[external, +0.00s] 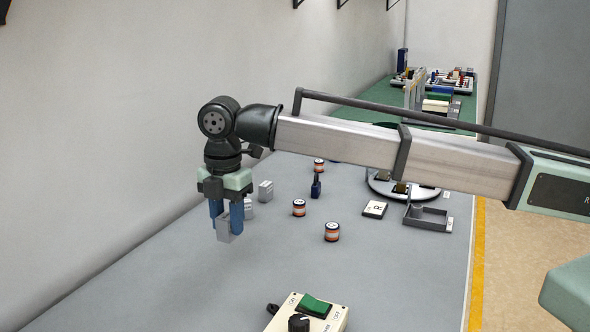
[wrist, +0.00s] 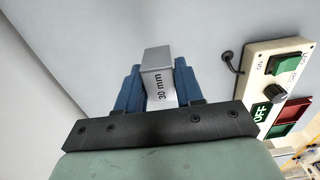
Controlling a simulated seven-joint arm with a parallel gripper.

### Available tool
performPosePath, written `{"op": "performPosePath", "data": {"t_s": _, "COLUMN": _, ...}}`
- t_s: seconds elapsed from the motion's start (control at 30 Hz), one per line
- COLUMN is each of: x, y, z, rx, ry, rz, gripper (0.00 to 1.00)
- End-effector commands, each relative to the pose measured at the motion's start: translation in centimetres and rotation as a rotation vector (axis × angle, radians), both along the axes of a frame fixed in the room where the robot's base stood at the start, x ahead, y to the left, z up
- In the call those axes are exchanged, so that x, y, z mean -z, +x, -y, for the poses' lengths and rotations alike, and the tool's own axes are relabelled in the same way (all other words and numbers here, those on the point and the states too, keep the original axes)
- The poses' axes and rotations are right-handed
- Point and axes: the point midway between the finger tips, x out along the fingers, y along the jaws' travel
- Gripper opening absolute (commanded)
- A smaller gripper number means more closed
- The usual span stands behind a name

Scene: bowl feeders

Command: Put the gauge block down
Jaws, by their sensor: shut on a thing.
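My gripper (external: 226,222) has blue fingers and is shut on a grey metal gauge block (external: 225,231). In the wrist view the gauge block (wrist: 157,75) stands between the two blue fingers (wrist: 158,88) and shows the marking "30 mm". In the external view the block hangs at the fingertips over the left part of the grey table (external: 190,270); I cannot tell whether its lower end touches the table. Two other grey blocks stand behind it: one (external: 249,209) close to the right finger and one (external: 265,191) farther back.
Several orange-banded cans (external: 332,232) and a small blue item (external: 316,187) stand right of my gripper. A control box (external: 310,315) with a green switch sits at the front. A card marked R (external: 375,209), a grey tray (external: 427,218) and a round feeder (external: 385,187) are farther right. The front left table is clear.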

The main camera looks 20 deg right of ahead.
Motion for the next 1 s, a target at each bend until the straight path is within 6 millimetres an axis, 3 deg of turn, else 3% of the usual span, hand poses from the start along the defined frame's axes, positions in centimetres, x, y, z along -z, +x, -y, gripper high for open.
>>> {"op": "performPosePath", "data": {"t_s": 0.23, "x": -0.9, "y": 0.5, "z": 0.3, "rx": 0.006, "ry": -0.001, "rz": 0.000, "gripper": 0.00}}
{"op": "performPosePath", "data": {"t_s": 0.37, "x": -0.9, "y": 2.5, "z": 1.4, "rx": 0.033, "ry": -0.001, "rz": 0.000, "gripper": 0.00}}
{"op": "performPosePath", "data": {"t_s": 0.57, "x": -0.8, "y": 8.7, "z": 5.4, "rx": 0.118, "ry": -0.002, "rz": -0.001, "gripper": 0.00}}
{"op": "performPosePath", "data": {"t_s": 1.0, "x": -0.7, "y": 23.7, "z": 16.3, "rx": 0.330, "ry": -0.005, "rz": -0.004, "gripper": 0.00}}
